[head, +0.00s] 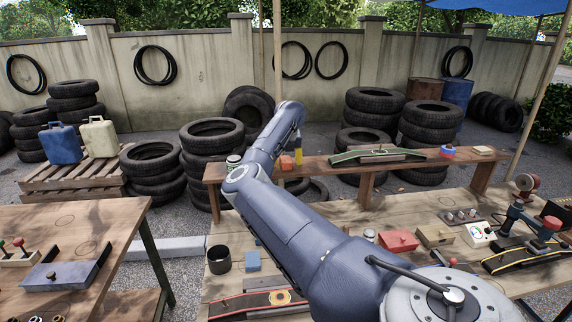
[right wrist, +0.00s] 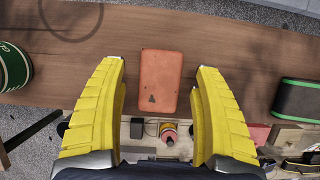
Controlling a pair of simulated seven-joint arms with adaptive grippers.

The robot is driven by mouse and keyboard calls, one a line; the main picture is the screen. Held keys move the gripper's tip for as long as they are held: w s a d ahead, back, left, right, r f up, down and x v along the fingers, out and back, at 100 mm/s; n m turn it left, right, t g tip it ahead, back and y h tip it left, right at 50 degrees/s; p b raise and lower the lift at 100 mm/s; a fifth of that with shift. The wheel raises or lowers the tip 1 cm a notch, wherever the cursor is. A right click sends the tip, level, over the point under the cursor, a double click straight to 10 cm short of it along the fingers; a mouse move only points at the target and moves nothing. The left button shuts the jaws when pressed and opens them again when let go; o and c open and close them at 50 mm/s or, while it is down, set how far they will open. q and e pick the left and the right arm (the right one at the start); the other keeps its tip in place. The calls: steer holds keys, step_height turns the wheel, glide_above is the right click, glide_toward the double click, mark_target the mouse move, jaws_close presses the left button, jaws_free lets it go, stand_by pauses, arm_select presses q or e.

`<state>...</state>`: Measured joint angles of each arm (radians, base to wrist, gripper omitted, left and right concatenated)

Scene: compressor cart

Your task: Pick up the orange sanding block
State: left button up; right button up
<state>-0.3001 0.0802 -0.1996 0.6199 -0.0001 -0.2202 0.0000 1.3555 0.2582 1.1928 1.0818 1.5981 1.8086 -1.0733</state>
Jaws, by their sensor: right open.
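The orange sanding block (right wrist: 160,82) lies flat on the raised wooden shelf. In the right wrist view it shows between the two yellow fingers, with bare wood beyond it. In the head view an orange-red block (head: 296,186) shows on the shelf, partly behind my right arm. My right gripper (head: 298,157) is above the shelf, pointing down, over the block. Its yellow fingers (right wrist: 160,65) are spread wide, one on each side of the block, with gaps between. Nothing is held. My left gripper is not in view.
A green tin (right wrist: 14,66) stands to the left on the shelf (head: 330,169). A green-topped belt piece (head: 378,155) lies to the right. Below, the workbench (head: 430,207) holds a red box (head: 398,240), a blue block (head: 252,261) and a dark cup (head: 219,259).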

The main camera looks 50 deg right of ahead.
steer(key=shift+w+f, duration=0.1)
steer(key=shift+f, duration=0.1)
steer(key=c, duration=1.3)
